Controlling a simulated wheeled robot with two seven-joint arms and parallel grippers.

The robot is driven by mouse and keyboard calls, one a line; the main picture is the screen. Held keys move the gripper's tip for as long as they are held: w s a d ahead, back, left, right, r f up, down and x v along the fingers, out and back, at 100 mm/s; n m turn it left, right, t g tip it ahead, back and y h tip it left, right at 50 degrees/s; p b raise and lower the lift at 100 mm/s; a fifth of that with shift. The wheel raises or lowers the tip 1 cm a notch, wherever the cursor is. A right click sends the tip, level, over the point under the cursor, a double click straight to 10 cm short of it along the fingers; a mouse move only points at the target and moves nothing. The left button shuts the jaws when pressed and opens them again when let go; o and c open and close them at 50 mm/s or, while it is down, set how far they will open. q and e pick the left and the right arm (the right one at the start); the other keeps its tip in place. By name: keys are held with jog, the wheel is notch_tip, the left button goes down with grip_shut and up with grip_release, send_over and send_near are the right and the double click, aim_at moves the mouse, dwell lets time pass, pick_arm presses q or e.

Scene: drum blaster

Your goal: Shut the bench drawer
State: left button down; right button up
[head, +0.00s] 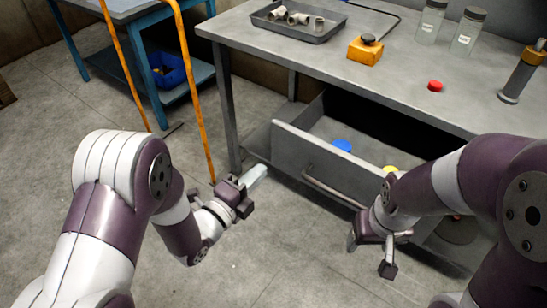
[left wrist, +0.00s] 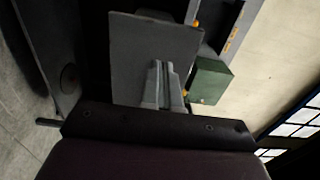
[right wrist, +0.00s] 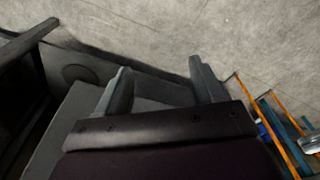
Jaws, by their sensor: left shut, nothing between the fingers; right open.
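The grey bench drawer (head: 320,160) stands pulled out under the bench in the head view. A bar handle (head: 333,189) runs along its front. Inside are a blue round item (head: 342,145) and a yellow one (head: 390,169). My left gripper (head: 256,174) is shut and empty, just left of the drawer front; its closed fingers also show in the left wrist view (left wrist: 165,85). My right gripper (head: 370,254) is open and empty, in front of the drawer's right part and below the handle. My right forearm hides the drawer's right end.
The grey bench top (head: 340,65) carries a tray (head: 300,25) of pipe pieces, an orange block (head: 366,50), a red cap (head: 435,86) and jars (head: 467,31). An orange frame (head: 195,90) and a blue table (head: 120,15) stand left. Floor before the drawer is clear.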

aim_at(282, 148)
pick_arm(q)
jog(key=b+x, duration=0.1)
jog(key=x, duration=0.6)
pick_arm(e)
jog(key=shift+f, duration=0.8)
pick_arm(q)
jog(key=shift+w+d, duration=0.1)
jog(key=shift+w, duration=0.05)
